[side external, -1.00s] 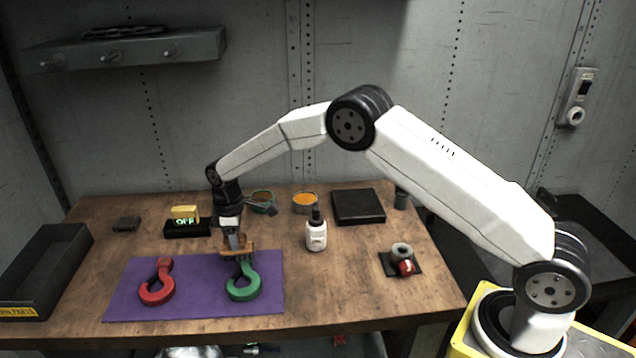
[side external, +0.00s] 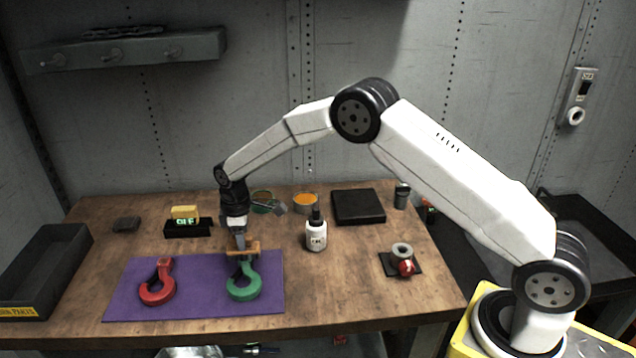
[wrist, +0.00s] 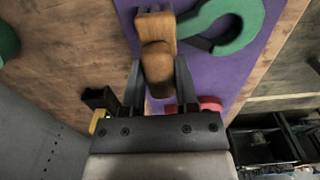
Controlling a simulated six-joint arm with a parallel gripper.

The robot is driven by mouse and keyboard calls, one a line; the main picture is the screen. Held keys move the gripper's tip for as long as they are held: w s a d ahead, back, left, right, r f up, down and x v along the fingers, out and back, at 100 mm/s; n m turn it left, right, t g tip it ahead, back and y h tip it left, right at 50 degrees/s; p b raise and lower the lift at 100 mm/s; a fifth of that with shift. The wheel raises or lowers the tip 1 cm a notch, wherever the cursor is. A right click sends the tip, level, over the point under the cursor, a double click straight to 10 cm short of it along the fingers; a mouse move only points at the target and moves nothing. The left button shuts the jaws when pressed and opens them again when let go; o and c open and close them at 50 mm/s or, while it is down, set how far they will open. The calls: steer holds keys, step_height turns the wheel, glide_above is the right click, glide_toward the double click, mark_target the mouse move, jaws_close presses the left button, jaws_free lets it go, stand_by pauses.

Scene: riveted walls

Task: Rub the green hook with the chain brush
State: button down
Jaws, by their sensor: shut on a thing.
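The green hook (side external: 244,288) lies on the purple mat (side external: 205,300), at its right part. My gripper (side external: 240,246) is over the top end of this hook, shut on the wooden chain brush (side external: 250,250). In the wrist view, the brush's brown wooden body (wrist: 157,62) sits between the two fingers, and the green hook (wrist: 232,38) is just beside it. The brush appears at the hook's shank end; its bristles are hidden, so I cannot tell whether they touch. The red hook (side external: 157,288) lies at the mat's left part.
A white bottle (side external: 316,234) stands right of my gripper. Behind are an orange-filled tin (side external: 305,203), a green tin (side external: 262,200) and a black slab (side external: 358,206). A yellow sponge (side external: 185,213) sits by a black display box (side external: 188,228). A dark tray (side external: 30,285) is at far left.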

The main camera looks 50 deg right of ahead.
steer(key=shift+s+d+f, duration=0.15)
steer(key=shift+s+d, duration=0.45)
steer(key=shift+w+a, duration=0.1)
steer(key=shift+w+a, duration=0.45)
steer(key=shift+a, duration=0.05)
steer(key=shift+w+a, duration=0.1)
steer(key=shift+w+a, duration=0.45)
steer(key=shift+w, duration=0.05)
stand_by(0.4)
